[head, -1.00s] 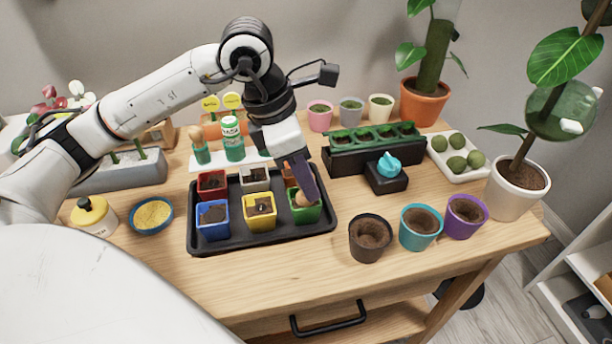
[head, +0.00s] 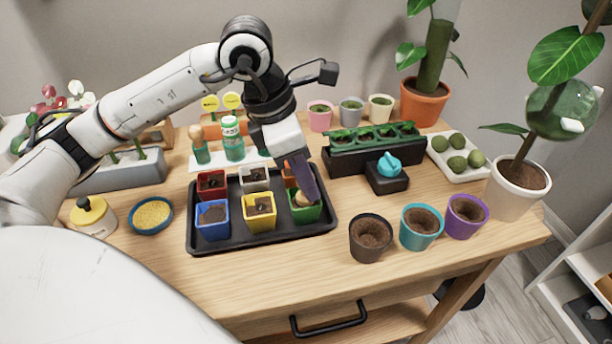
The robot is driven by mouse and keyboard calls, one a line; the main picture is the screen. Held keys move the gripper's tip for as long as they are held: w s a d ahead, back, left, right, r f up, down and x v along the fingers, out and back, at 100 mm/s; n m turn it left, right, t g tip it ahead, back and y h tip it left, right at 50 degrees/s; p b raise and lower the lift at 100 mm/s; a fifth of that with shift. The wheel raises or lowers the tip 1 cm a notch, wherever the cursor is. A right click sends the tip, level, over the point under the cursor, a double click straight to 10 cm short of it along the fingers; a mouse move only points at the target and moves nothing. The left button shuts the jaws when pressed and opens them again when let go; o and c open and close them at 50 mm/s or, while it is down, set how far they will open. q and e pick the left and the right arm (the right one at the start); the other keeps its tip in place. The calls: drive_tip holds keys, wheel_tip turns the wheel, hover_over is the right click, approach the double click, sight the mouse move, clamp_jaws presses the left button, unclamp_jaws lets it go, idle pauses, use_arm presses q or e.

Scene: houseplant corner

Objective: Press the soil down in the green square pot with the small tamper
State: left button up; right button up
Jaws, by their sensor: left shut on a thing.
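The green square pot (head: 309,214) stands at the front right of the black tray (head: 210,247). My left gripper (head: 305,190) points down over this pot and is shut on the small tamper (head: 302,201). Only a tan, rounded part of the tamper shows below the fingers, at the pot's mouth. The fingers hide the rest of it and much of the soil, so I cannot tell whether it touches the soil. My right gripper is not in view.
The tray also holds a yellow pot (head: 259,225), a blue pot (head: 213,233), a red pot (head: 211,193) and others close by. The table's front strip is clear.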

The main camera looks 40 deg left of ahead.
use_arm(q)
drive_tip(key=shift+s, duration=0.1)
drive_tip(key=shift+r+p, duration=2.5)
drive_tip(key=shift+r, duration=1)
drive_tip(key=shift+f, duration=0.1)
